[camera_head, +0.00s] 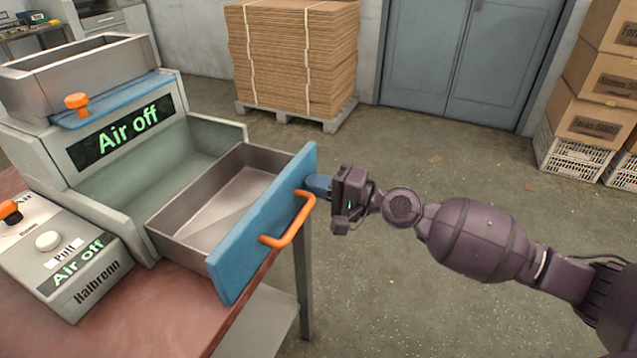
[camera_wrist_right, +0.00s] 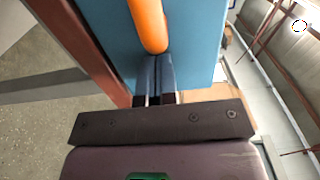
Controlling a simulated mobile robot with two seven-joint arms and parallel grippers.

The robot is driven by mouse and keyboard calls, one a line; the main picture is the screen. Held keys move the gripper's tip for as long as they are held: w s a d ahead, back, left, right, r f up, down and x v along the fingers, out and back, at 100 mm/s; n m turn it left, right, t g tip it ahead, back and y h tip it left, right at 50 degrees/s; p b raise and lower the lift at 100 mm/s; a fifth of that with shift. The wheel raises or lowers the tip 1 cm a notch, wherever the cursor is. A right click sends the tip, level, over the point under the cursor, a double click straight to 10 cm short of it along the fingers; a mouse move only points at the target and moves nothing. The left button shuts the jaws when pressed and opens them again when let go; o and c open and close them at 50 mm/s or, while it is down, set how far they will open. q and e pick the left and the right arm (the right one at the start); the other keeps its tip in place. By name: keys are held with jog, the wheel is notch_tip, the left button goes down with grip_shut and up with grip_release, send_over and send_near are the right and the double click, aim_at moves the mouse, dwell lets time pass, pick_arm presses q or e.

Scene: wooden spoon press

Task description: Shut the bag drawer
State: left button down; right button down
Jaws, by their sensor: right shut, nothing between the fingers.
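The bag drawer (camera_head: 235,200) is pulled out of the grey press, and its metal inside shows empty. Its blue front panel (camera_head: 262,222) carries an orange handle (camera_head: 291,221). My right gripper (camera_head: 318,185) is shut and empty, with its fingertips at the outer face of the blue panel, near the handle's far end. In the right wrist view the shut fingers (camera_wrist_right: 155,75) point at the blue panel, right by the orange handle (camera_wrist_right: 147,22). I cannot tell whether they touch the panel. My left gripper is not in view.
The press body (camera_head: 130,135) has an "Air off" display and an orange knob (camera_head: 77,101). A control box (camera_head: 62,250) stands on the reddish table (camera_head: 165,315). Stacked cardboard (camera_head: 290,55) on a pallet and boxes (camera_head: 580,115) stand behind. The floor around my right arm is clear.

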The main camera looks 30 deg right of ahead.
aim_at(235, 159)
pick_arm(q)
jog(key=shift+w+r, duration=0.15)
